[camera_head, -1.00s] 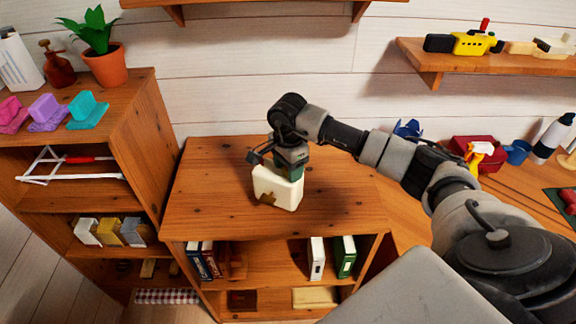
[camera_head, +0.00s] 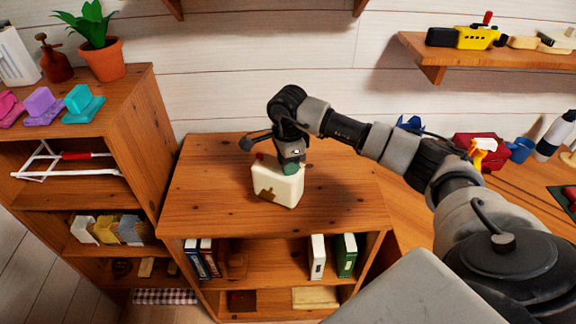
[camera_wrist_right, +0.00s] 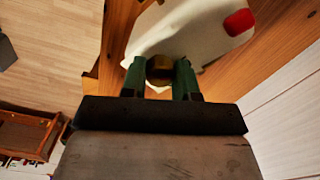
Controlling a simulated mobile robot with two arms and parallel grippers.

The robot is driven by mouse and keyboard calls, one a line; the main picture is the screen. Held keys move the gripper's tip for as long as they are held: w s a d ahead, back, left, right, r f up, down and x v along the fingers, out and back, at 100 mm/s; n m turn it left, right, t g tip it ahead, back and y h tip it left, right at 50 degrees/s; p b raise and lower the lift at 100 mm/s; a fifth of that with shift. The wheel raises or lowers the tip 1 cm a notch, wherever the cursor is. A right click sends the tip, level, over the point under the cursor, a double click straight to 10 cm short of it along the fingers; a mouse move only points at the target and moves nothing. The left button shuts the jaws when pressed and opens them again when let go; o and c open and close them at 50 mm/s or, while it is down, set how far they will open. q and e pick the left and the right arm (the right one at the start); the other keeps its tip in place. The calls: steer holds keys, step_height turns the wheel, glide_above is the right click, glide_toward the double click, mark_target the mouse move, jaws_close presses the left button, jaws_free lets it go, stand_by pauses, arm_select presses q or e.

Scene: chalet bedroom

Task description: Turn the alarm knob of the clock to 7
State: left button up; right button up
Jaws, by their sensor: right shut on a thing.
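The clock (camera_head: 279,187) is a cream, rounded block with a brown patch on its front. It stands on top of the low wooden cabinet. Its cream body also shows in the right wrist view (camera_wrist_right: 190,35), with a red button (camera_wrist_right: 238,22) on it. The clock's dial and any numbers cannot be read. My left gripper is not in view.
The cabinet top (camera_head: 340,205) around the clock is clear. Books (camera_head: 345,255) stand on the shelf below. A taller shelf (camera_head: 135,125) at left bears a potted plant (camera_head: 100,50) and coloured blocks. A red box (camera_head: 478,146) stands on the desk at right.

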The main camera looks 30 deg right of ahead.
steer(key=m+b, duration=0.1)
steer(key=m, duration=0.2)
steer(key=shift+f+m+b, duration=0.1)
steer(key=shift+m+b, duration=0.25)
steer(key=shift+m, duration=0.05)
steer(key=shift+m+b, duration=0.65)
steer(key=shift+m, duration=1.05)
steer(key=o, duration=0.9)
steer(key=shift+o, duration=0.2)
step_height(320, 180, up, 10)
steer(key=shift+f+b, duration=0.2)
steer(key=shift+b, duration=1)
steer(key=shift+r, duration=0.75)
